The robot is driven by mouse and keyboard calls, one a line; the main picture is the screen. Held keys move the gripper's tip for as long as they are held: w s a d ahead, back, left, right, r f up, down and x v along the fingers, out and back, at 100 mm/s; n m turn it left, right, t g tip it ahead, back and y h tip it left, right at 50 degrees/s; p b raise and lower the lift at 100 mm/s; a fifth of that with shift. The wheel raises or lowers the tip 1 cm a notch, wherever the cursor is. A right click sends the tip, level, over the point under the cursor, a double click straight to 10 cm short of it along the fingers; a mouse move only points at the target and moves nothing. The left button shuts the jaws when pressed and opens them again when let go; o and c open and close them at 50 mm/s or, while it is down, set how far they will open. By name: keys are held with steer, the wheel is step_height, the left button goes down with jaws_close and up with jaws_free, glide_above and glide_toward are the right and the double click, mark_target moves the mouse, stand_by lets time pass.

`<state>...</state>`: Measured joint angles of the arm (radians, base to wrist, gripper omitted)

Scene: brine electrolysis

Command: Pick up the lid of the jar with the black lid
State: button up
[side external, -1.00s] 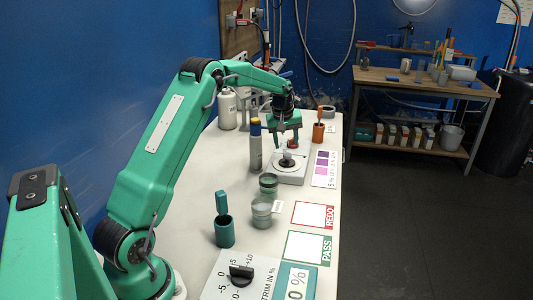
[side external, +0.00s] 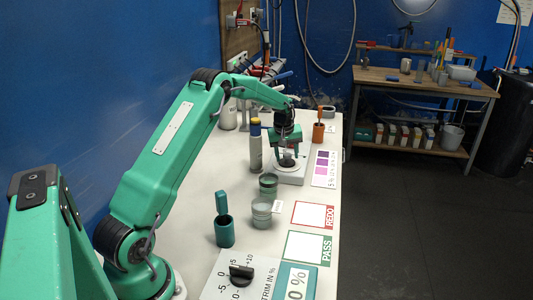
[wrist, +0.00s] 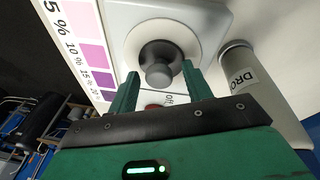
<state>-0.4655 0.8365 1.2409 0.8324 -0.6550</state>
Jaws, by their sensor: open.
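A dark round lid with a grey knob (wrist: 159,74) sits on the pale round plate of a white device (wrist: 122,18). The jar's body under the lid is hidden from above. In the wrist view my gripper (wrist: 160,70) is open, with one finger on each side of the knob. I cannot tell whether either finger touches it.
A bottle with a blue-and-yellow top (side external: 255,148) stands close left of the device. A green jar (side external: 268,185) and a grey jar (side external: 262,212) stand in front. A colour chart (side external: 325,168) lies to the right.

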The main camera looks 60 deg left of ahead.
steer(key=shift+c, duration=0.2)
steer(key=c, duration=1)
steer(key=shift+d+r, duration=0.1)
steer(key=shift+r, duration=0.1)
steer(key=shift+s+d+r, duration=0.45)
steer(key=shift+s+r, duration=0.05)
steer(key=shift+r, duration=0.1)
steer(key=s+d+r, duration=0.2)
steer(key=s+d, duration=0.1)
steer(key=s+d+r, duration=0.2)
steer(key=s+d, duration=0.1)
steer(key=s+d+r, duration=0.2)
steer(key=d, duration=0.1)
steer(key=shift+s+r, duration=0.2)
steer(key=shift+s, duration=0.2)
steer(key=shift+a, duration=0.1)
steer(key=shift+s+a+r, duration=0.5)
steer(key=shift+s+r, duration=0.05)
steer(key=shift+s, duration=0.15)
steer(key=shift+s+a+r, duration=0.5)
steer(key=shift+s, duration=0.2)
